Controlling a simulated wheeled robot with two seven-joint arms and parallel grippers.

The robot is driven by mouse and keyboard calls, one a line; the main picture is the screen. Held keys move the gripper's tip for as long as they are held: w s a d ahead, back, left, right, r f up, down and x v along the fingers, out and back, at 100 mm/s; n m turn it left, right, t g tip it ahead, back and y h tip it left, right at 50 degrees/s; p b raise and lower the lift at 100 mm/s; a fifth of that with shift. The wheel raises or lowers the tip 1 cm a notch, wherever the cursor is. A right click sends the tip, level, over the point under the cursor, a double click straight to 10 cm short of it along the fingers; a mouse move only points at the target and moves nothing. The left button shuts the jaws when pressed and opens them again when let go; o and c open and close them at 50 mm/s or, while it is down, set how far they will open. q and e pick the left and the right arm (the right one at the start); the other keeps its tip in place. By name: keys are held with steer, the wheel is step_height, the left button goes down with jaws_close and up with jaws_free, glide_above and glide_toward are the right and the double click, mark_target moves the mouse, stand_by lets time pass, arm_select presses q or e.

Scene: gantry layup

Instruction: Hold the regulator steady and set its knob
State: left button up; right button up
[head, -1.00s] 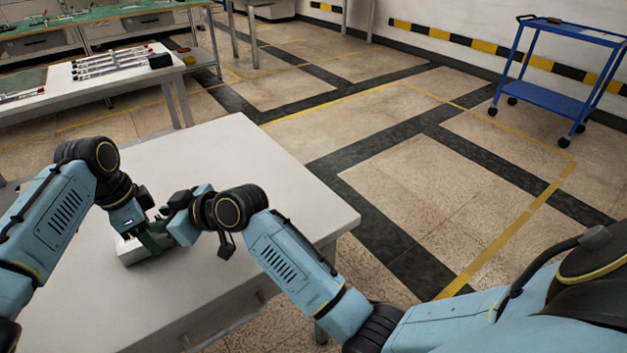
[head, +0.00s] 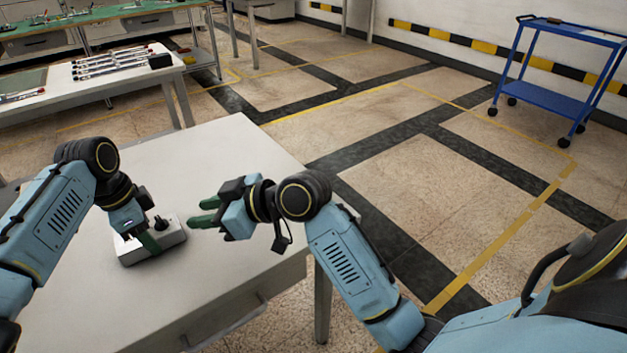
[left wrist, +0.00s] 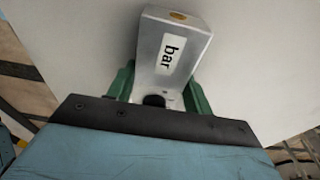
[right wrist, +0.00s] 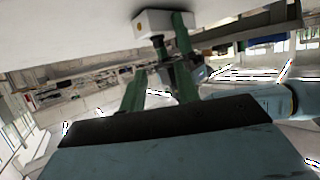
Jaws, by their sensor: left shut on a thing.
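The regulator (head: 172,236) is a light grey box with a dark knob (head: 160,222) on top, standing on the white table. In the left wrist view the regulator (left wrist: 172,50) shows a "bar" label, with its dark knob (left wrist: 154,101) partly hidden by the gripper. My left gripper (head: 150,240) has its green fingers closed on the box's sides. My right gripper (head: 200,212) is to the right of the regulator, apart from it, with its green fingers spread and empty. In the right wrist view the regulator (right wrist: 165,22) and knob (right wrist: 158,40) lie beyond the open fingers.
The white table (head: 235,150) is otherwise clear. A second table (head: 120,75) at the back left carries several rod-like items and a black box (head: 160,61). A blue cart (head: 570,32) stands far right, with open floor between.

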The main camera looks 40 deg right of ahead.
mark_target(163, 220)
steer(key=x, duration=1)
steer(key=shift+w+a+f, duration=0.1)
steer(key=shift+w+a, duration=0.05)
steer(key=shift+w, duration=0.05)
steer(key=v, duration=1.2)
steer(key=d+f+h, duration=0.1)
steer(key=d, duration=0.3)
steer(key=w+d+f+h, duration=0.1)
steer(key=d+f+h, duration=0.1)
steer(key=d, duration=0.2)
steer(key=w+d+f+n+h, duration=0.1)
steer(key=d+f, duration=0.1)
steer(key=d, duration=0.2)
steer(key=shift+w+f+t, duration=0.1)
steer(key=shift+f+t, duration=0.1)
steer(key=shift+t, duration=0.1)
steer(key=d+h, duration=0.1)
steer(key=d, duration=0.2)
steer(key=d+n+h, duration=0.1)
steer(key=d, duration=0.2)
steer(key=d+f+n+h, duration=0.1)
steer(key=d, duration=0.3)
steer(key=shift+w+d+f+t+h, duration=0.1)
steer(key=shift+w+t+h, duration=0.25)
steer(key=shift+t+h, duration=0.05)
steer(key=shift+d, duration=0.5)
steer(key=shift+o, duration=0.6)
steer(key=shift+a, duration=0.1)
